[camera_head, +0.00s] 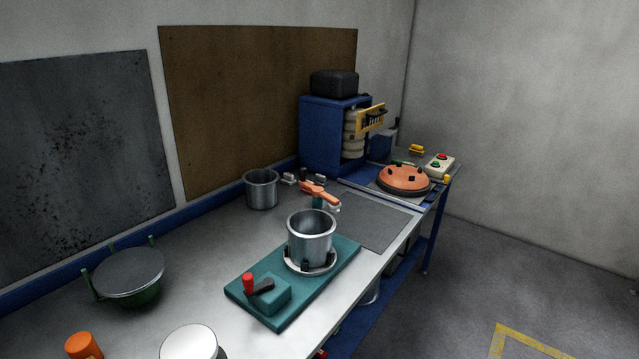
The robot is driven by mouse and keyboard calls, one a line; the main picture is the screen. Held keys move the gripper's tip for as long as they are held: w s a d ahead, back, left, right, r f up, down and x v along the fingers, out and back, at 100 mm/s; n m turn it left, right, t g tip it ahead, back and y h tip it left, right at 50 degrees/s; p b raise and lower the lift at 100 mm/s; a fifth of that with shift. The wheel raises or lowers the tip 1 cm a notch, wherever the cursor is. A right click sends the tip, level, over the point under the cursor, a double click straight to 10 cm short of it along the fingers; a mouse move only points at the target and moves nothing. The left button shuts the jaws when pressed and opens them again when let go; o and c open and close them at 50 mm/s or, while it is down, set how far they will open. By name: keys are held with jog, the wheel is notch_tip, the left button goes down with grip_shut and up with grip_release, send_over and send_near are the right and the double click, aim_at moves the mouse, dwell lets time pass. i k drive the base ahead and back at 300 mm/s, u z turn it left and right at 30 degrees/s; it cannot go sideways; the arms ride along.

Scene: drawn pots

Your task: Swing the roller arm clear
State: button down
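An orange arm (318,191) with a pale roller-like end stands on a teal post just behind a grey metal pot (311,238). It looks like the roller arm. Its end hangs close to the pot's far rim; I cannot tell whether it is over the rim or touching it. The pot stands upright on a round pale plate with dark clamps, on a teal base (335,279). A teal block with a red-knobbed dark lever (258,286) sits at the base's near end. My gripper is not in view.
A second metal pot (262,188) stands behind left. A dark-topped green bowl (130,276), an orange item (83,346) and a white round top (189,343) are nearer. A blue machine (330,133), an orange disc (404,179) and a button box (440,165) stand beyond. Floor right is open.

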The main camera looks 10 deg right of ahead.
aim_at(334, 205)
jog(key=z, duration=0.5)
jog(key=i, duration=0.65)
jog(key=z, duration=0.55)
jog(key=i, duration=1.3)
jog(key=u, duration=0.75)
jog(key=i, duration=0.75)
jog(key=u, duration=0.6)
